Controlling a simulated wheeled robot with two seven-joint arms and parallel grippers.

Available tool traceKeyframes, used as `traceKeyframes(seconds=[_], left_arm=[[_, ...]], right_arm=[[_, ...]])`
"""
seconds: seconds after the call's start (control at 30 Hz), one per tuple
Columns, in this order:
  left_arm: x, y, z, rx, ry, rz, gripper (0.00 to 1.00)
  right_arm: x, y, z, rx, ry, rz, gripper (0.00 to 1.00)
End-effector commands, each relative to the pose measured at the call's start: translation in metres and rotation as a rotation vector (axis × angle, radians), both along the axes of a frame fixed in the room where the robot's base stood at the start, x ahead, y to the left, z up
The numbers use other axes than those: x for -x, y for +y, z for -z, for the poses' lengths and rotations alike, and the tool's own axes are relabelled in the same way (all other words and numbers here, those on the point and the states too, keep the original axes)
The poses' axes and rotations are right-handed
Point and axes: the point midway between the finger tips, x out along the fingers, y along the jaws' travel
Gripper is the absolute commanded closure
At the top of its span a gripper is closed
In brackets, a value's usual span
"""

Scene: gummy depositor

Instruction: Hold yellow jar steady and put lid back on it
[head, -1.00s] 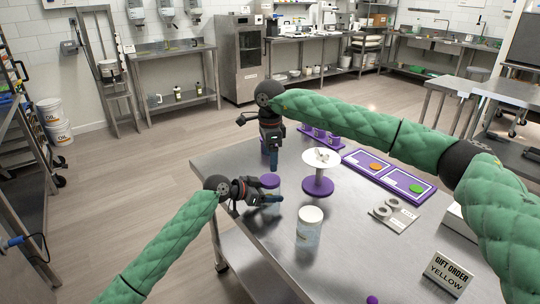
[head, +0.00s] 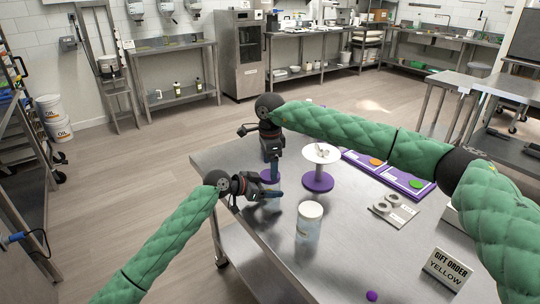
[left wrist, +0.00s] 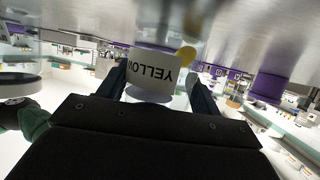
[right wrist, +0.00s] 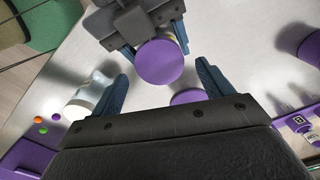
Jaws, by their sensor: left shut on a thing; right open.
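The yellow jar (left wrist: 150,70), with a white label reading YELLOW, is between the fingers of my left gripper (left wrist: 160,85), which is shut on it near the table's left edge. A purple lid (right wrist: 160,62) covers the jar's top in the right wrist view; it also shows in the head view (head: 267,178). Whether it is fully seated, I cannot tell. My right gripper (right wrist: 160,88) is open and points down just above and beside the lid, its fingers apart and empty. In the head view my right gripper (head: 275,172) partly hides the lid.
A clear jar with a white top (head: 309,222) stands in front to the right. A white-topped stand with a purple base (head: 318,182) is close on the right. Purple trays (head: 400,178), a ring holder (head: 393,210) and a YELLOW order sign (head: 447,268) lie further right.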

Motion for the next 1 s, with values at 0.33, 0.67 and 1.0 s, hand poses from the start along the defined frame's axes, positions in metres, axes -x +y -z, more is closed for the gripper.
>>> traceKeyframes(seconds=[0.33, 0.67, 1.0], left_arm=[[0.0, 0.0, 0.0, 0.0, 0.0, 0.0, 0.99], [0.0, 0.0, 0.0, 0.0, 0.0, 0.0, 0.99], [0.0, 0.0, 0.0, 0.0, 0.0, 0.0, 0.99]], right_arm=[[0.0, 0.0, 0.03, 0.0, 0.0, 0.0, 0.21], [0.0, 0.0, 0.03, 0.0, 0.0, 0.0, 0.43], [0.0, 0.0, 0.03, 0.0, 0.0, 0.085, 0.66]])
